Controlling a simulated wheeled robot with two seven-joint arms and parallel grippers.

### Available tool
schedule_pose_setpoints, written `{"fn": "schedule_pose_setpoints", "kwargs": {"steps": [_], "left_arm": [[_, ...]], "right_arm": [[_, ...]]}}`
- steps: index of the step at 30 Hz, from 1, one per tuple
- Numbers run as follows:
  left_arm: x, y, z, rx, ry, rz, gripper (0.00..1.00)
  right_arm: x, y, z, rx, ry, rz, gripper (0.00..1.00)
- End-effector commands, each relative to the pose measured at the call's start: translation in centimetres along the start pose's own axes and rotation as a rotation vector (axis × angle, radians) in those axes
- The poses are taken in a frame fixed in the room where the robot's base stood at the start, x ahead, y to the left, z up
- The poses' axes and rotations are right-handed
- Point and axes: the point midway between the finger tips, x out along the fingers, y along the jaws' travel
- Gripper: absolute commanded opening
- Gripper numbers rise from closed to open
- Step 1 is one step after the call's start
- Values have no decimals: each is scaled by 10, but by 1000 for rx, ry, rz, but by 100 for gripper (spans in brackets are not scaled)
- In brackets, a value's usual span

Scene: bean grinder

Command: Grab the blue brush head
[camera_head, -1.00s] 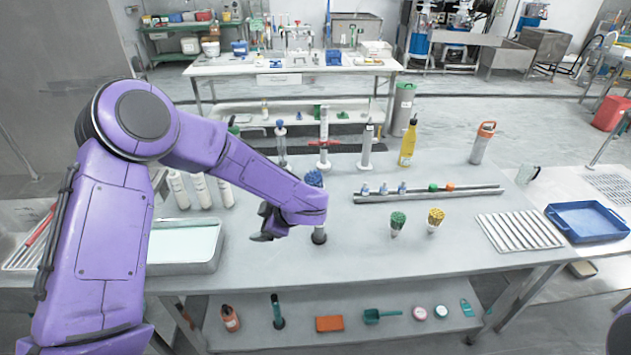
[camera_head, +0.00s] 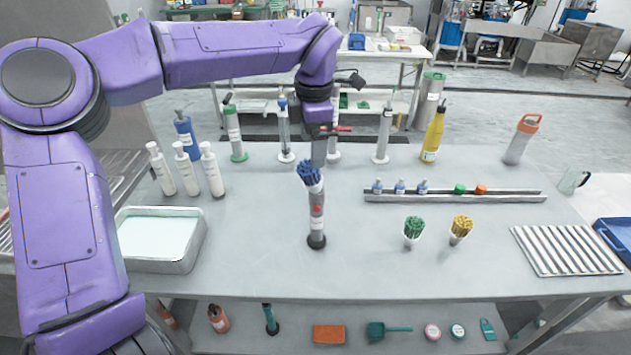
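The blue brush head (camera_head: 309,174) is a tuft of blue bristles on top of an upright stand (camera_head: 317,212) with a grey and white shaft, a red mark and a black base. My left arm reaches over from the left. My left gripper (camera_head: 319,158) points down just above and slightly behind the brush head in the picture. Its fingers are seen nearly edge-on, so their opening is unclear, and contact with the bristles cannot be told. The brush head still sits on its stand. My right gripper is out of view.
Green (camera_head: 414,229) and yellow (camera_head: 461,227) brush heads stand to the right. Behind them is a metal rail (camera_head: 455,196) with small bottles. White bottles (camera_head: 187,170) and a tray (camera_head: 160,262) stand left. Tall cylinders line the back. The tabletop around the stand is clear.

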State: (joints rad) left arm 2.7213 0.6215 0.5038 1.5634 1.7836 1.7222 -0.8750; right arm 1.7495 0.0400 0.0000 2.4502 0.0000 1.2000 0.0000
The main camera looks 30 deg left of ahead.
Motion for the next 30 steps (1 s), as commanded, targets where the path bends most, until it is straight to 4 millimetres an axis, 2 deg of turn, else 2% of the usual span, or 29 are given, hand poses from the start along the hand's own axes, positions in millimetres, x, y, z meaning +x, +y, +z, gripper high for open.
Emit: {"fn": "schedule_pose_setpoints", "kwargs": {"steps": [6,11,18,21,26,27,29,30], "left_arm": [[40,3,-8,-14,8,-5,83],[58,3,-11,-17,7,-3,83],[98,-4,-15,-16,8,-4,83],[106,-4,-15,-15,5,-2,83],[107,-4,-14,-15,5,-1,83],[107,-4,-14,-14,5,-2,80],[107,-4,-14,-14,5,-2,60],[107,-4,-14,-14,5,-2,47]], "right_arm": [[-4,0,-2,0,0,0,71],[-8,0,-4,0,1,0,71],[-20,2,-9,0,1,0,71],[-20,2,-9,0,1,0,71],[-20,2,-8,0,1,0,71],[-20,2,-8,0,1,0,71],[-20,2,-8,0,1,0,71],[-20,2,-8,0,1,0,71]]}}
